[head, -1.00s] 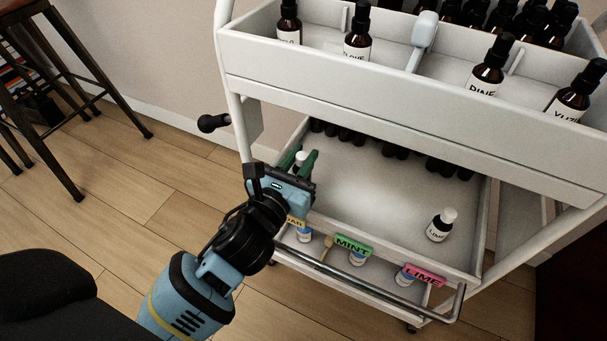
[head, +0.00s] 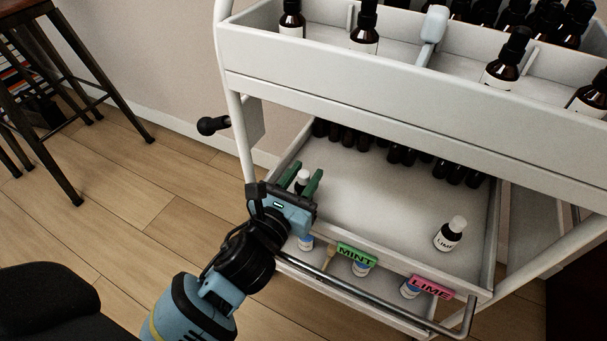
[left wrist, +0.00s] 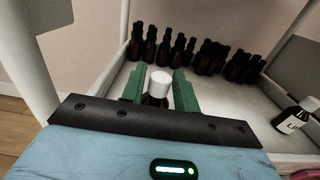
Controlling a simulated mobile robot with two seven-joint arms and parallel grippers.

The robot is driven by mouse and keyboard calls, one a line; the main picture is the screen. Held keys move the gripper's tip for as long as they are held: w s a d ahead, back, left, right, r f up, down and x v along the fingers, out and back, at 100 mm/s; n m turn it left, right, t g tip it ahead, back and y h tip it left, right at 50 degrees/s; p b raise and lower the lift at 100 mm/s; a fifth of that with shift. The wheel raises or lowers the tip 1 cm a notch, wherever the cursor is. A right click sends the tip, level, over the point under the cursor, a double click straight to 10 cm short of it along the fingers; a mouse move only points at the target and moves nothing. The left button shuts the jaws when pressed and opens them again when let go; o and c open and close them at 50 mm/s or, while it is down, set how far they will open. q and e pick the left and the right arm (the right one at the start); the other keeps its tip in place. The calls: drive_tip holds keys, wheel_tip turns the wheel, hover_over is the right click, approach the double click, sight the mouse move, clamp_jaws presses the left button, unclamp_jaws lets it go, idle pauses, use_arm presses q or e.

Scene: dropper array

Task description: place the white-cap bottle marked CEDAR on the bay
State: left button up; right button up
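A white-cap bottle (head: 303,176) is between the green fingers of my left gripper (head: 304,182), at the left end of the lower cart tray. My right gripper is out of view.
A white-cap LIME bottle (head: 449,235) stands at the tray's right. Dark bottles (head: 402,154) line the tray's back. The tray's middle (head: 375,205) is clear. The upper tray (head: 400,85) overhangs it, and a metal rail (head: 370,297) crosses the front.

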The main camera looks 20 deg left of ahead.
use_arm(q)
drive_tip(key=shift+o, duration=1)
drive_tip(key=shift+r, duration=0.2)
drive_tip(key=s+p, duration=0.2)
drive_tip(key=s, duration=1)
drive_tip(key=shift+a+p, duration=0.2)
drive_tip(key=shift+p, duration=0.1)
